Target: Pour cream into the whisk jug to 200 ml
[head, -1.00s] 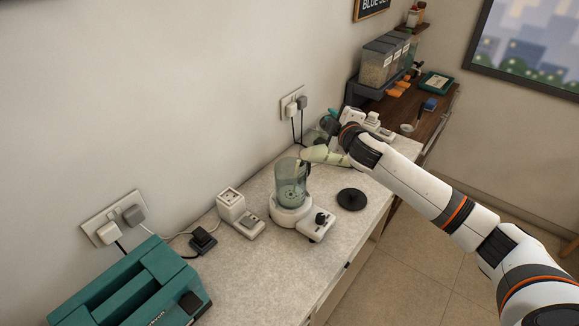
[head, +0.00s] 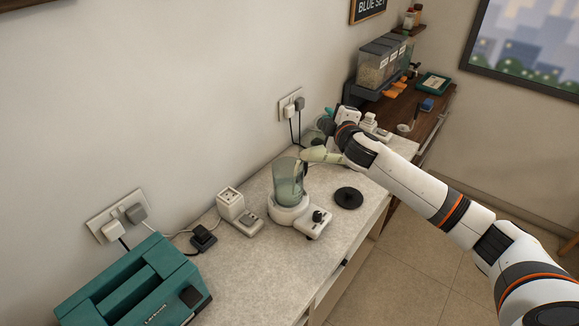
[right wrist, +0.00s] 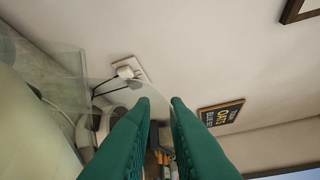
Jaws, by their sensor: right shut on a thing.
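The whisk jug (head: 288,185) is a clear greenish vessel standing upright on a white base (head: 290,213) with a dark knob. A pale, cream-filled container (head: 320,155) lies tilted almost level, its mouth at the jug's upper right rim. My right gripper (right wrist: 160,108) is shut on this container; in the head view the wrist hides the grip. The pale container (right wrist: 35,130) and its clear rim also fill the left of the right wrist view. I cannot make out a stream, the cream level or the 200 ml mark. My left gripper is not in view.
A black round lid (head: 349,197) lies right of the jug. A white socket block (head: 230,205) and a teal toaster-like box (head: 135,285) stand to the left. Small white items (head: 370,122) stand behind my wrist. The counter's front strip is fairly clear.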

